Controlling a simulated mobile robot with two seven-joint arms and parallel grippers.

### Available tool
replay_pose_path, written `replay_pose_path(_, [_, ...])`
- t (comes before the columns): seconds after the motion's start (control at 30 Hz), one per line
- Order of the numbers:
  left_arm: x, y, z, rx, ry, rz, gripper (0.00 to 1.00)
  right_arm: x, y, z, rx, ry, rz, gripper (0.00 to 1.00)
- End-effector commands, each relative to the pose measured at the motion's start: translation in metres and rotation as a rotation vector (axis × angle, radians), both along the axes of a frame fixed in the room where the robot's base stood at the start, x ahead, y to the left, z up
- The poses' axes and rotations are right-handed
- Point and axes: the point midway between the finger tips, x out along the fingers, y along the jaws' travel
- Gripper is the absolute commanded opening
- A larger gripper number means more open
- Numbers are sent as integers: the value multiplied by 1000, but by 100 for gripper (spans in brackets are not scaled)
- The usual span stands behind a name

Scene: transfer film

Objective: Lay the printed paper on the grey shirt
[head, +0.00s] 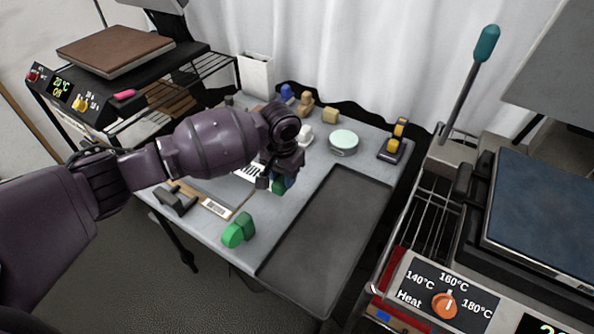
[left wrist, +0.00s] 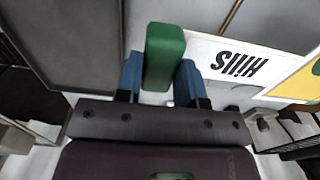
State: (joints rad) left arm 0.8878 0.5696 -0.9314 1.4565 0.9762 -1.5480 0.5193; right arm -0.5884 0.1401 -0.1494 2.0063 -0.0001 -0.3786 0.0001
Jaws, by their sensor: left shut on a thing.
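My left gripper (head: 272,184) is low over the middle of the table. In the left wrist view its two blue fingers (left wrist: 160,82) are shut on a green block (left wrist: 165,55). A white printed paper (left wrist: 240,62) with bold black letters lies beside the block, with a yellow area at its right. In the head view only part of the paper (head: 249,172) shows beside my gripper. I cannot tell whether the block touches the paper. I cannot surely make out a grey shirt. My right gripper is not in view.
A dark grey rimmed tray (head: 330,235) lies bare at the table's right. Small objects and a round pale tin (head: 343,142) stand at the back. Heat presses flank the table, one with a blue plate (head: 545,215).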

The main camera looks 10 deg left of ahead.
Motion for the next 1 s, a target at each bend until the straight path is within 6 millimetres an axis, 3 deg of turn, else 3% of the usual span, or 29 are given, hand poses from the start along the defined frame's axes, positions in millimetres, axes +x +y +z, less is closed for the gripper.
replay_pose_path(0.47, [2,-2,-2,4,0,-13,11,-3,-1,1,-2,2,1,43])
replay_pose_path(0.7, [1,-2,2,10,-4,-11,11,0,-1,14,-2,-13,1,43])
replay_pose_path(1.0, [0,-2,-28,10,1,-12,11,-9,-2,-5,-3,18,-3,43])
